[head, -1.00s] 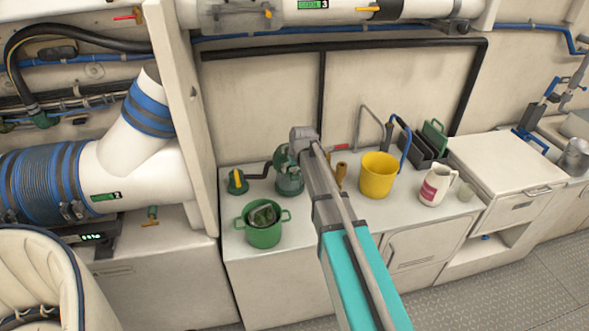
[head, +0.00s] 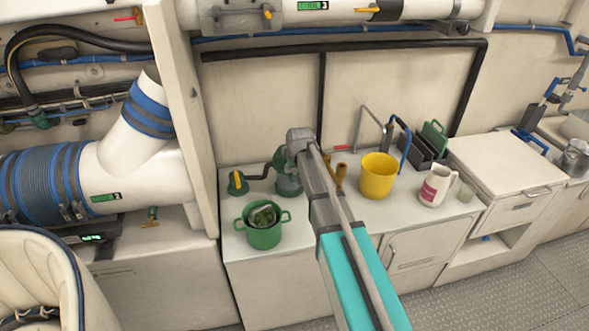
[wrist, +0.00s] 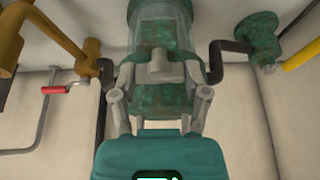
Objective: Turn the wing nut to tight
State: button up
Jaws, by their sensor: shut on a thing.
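The wing nut (wrist: 160,66) is a grey piece on top of a green, worn strainer-like body (wrist: 155,38) in the wrist view. My gripper (wrist: 161,80) has one finger on each side of it and is shut on it. The exact contact at the fingertips is hard to make out. In the head view the green body (head: 288,186) stands on the counter, partly behind my arm. The wing nut cannot be made out there.
A green pot (head: 264,238) stands in front on the counter (head: 345,222). A yellow bucket (head: 378,178) and a white jug (head: 435,190) stand to the right. A green fitting with yellow handle (head: 237,184) is at left, with a dark pipe (wrist: 228,47) close to the gripper.

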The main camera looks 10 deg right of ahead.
dwell(0.3)
jog(key=o, duration=1.2)
jog(key=shift+c, duration=0.2)
jog(key=shift+n, duration=0.5)
jog(key=shift+y, duration=0.3)
jog(key=p+v, duration=1.2)
jog(key=v, duration=0.1)
jog(key=shift+r+n+p, duration=0.3)
jog(key=shift+r+p, duration=0.1)
jog(key=shift+s, duration=0.1)
jog(key=s+d+m+g, duration=0.1)
jog(key=s+d+g, duration=0.1)
jog(key=s, duration=1)
jog(key=s+d+f+m+g+h, duration=0.1)
jog(key=s+d+g, duration=0.1)
jog(key=s, duration=1)
jog(key=shift+d+f+m, duration=0.25)
jog(key=shift+d+m, duration=0.15)
jog(key=shift+d, duration=0.15)
